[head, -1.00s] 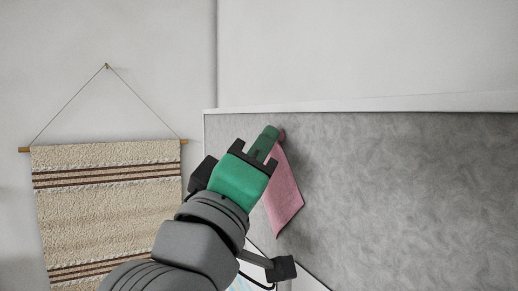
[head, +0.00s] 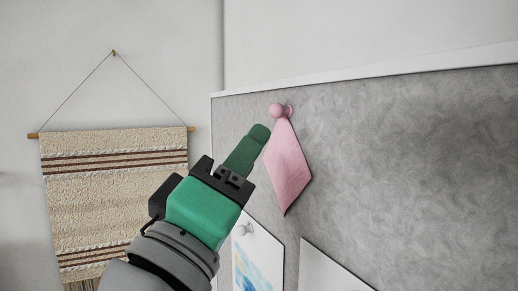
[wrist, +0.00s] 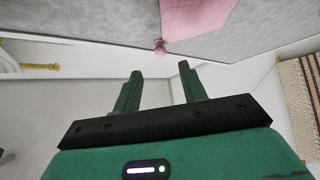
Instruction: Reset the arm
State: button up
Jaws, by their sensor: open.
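My gripper (head: 250,150) is green with a black bracket and stands in front of the grey pinboard, to the left of the pink cloth. In the wrist view my gripper (wrist: 161,80) has its two fingers apart with nothing between them. The pink cloth (head: 287,167) hangs on the pinboard from a round pink knob-like pin (head: 278,111). The cloth (wrist: 195,15) and the pin (wrist: 159,45) also show in the wrist view, beyond the fingertips and apart from them.
The grey pinboard (head: 420,150) has a white frame and fills the right side. A watercolour sheet (head: 257,262) with a pale pin (head: 243,230) and a white sheet (head: 325,272) are low on it. A striped woven hanging (head: 110,200) is on the left wall.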

jog(key=s+a+m+t+y+p, duration=0.1)
jog(key=s+m+t+y+p, duration=0.3)
jog(key=s+y+p, duration=0.5)
jog(key=s+y, duration=0.2)
jog(key=y, duration=0.2)
jog(key=shift+s+a+f+m+t, duration=0.15)
jog(key=shift+s+f+m+t, duration=0.15)
jog(key=shift+s+f, duration=0.1)
notch_tip(320, 180, down, 31)
jog(key=b, duration=3.1)
jog(key=shift+f, duration=0.15)
